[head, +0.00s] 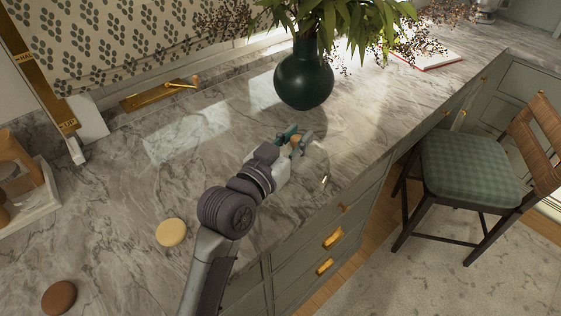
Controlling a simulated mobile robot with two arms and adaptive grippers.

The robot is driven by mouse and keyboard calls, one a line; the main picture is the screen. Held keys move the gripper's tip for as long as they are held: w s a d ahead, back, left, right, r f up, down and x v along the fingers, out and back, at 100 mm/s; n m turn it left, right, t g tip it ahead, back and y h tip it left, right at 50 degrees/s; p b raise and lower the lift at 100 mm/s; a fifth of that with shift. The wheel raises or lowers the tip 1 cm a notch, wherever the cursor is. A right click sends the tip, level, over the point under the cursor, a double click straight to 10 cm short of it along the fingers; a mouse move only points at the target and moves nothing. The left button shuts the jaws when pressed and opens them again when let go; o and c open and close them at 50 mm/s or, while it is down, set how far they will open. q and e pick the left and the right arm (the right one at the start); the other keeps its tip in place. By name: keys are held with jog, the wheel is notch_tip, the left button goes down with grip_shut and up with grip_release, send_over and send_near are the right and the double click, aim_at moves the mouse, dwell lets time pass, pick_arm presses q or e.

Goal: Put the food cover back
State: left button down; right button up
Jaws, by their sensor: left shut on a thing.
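My left gripper (294,139) reaches over the marble counter and is shut on a small tan knob (296,141). The knob looks like the handle of a clear food cover. Faint bright glints (324,180) show beside and below the gripper, but the cover's outline is hard to make out. I cannot tell whether its rim touches the counter. A pale yellow round piece (171,232) lies on the counter left of my arm. A brown round piece (58,298) lies at the lower left. My right gripper is not in view.
A dark green vase (304,75) with leafy branches stands just behind the gripper. A white tray (38,213) with a glass container is at the left edge. The counter (110,190) is clear in the middle left.

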pick_arm(q)
jog(key=w+a+f, duration=0.2)
jog(key=a, duration=0.1)
jog(key=w+a+f, duration=0.1)
jog(key=shift+w+a, duration=0.35)
jog(key=w+a+f, duration=0.3)
jog(key=w+f, duration=0.1)
jog(key=f, duration=0.3)
jog(key=shift+a+f, duration=0.2)
jog(key=shift+a, duration=0.05)
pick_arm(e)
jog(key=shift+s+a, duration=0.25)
pick_arm(q)
jog(key=shift+f+b, duration=0.15)
jog(key=shift+b, duration=0.15)
jog(key=c, duration=1)
grip_release()
jog(key=shift+o, duration=0.2)
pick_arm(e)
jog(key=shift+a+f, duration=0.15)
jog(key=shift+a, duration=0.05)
